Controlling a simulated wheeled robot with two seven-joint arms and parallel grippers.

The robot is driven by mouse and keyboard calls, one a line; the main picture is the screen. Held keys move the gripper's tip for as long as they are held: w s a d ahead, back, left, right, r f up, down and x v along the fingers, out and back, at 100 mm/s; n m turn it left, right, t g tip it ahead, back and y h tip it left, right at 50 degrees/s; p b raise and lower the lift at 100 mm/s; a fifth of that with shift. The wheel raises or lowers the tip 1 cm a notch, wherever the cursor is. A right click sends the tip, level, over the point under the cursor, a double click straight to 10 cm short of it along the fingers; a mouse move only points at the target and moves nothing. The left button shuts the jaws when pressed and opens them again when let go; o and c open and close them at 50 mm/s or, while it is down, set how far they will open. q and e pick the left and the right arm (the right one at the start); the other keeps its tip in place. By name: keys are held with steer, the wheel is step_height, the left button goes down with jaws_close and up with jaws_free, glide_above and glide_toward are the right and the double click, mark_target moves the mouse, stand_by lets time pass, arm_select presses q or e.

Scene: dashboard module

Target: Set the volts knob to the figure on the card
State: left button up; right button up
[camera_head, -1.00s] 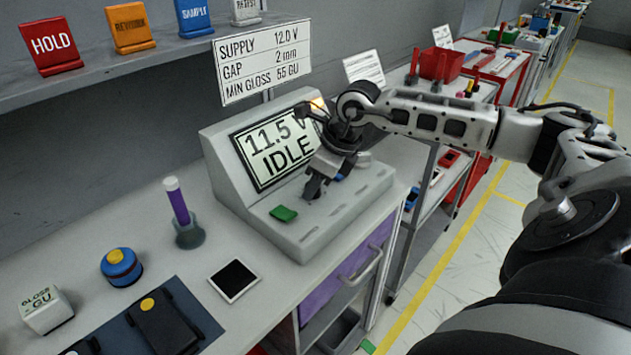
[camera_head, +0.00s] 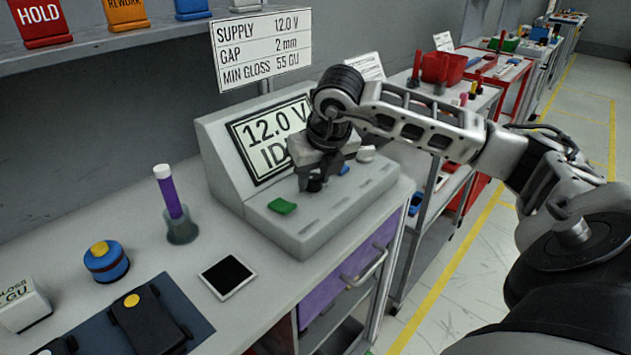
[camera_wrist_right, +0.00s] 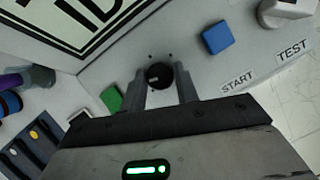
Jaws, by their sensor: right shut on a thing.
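The card (camera_head: 259,48) behind the console reads SUPPLY 12.0 V, GAP 2 mm, MIN GLOSS 55 GU. The console display (camera_head: 262,132) reads 12.0 V, with the status word below partly hidden by my right gripper. My right gripper (camera_head: 312,184) points down at the console's sloping panel (camera_head: 335,205). In the right wrist view its fingers (camera_wrist_right: 162,84) are on both sides of the round black volts knob (camera_wrist_right: 158,76), shut on it. My left gripper is not in view.
A green button (camera_head: 282,206) lies left of the knob, and a blue button (camera_wrist_right: 217,37) lies right of it, near START and TEST labels. A white-capped purple tube (camera_head: 170,192) and a dark-screened tablet (camera_head: 228,276) are on the bench to the left.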

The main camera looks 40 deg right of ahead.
steer(key=shift+a+m+h, duration=0.1)
steer(key=shift+m+h, duration=0.3)
steer(key=shift+m, duration=0.6)
arm_select(q)
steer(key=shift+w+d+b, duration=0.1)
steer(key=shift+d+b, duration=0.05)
steer(key=shift+b, duration=0.15)
arm_select(e)
steer(key=shift+m, duration=0.3)
steer(key=shift+m+h, duration=0.3)
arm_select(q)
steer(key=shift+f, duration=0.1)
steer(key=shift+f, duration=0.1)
arm_select(e)
steer(key=o, duration=1)
arm_select(q)
steer(key=p, duration=0.2)
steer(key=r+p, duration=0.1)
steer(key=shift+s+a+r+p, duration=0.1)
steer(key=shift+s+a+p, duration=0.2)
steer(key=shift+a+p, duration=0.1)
arm_select(e)
steer(key=v, duration=1.6)
steer(key=shift+w+r, duration=0.2)
steer(key=shift+w, duration=0.1)
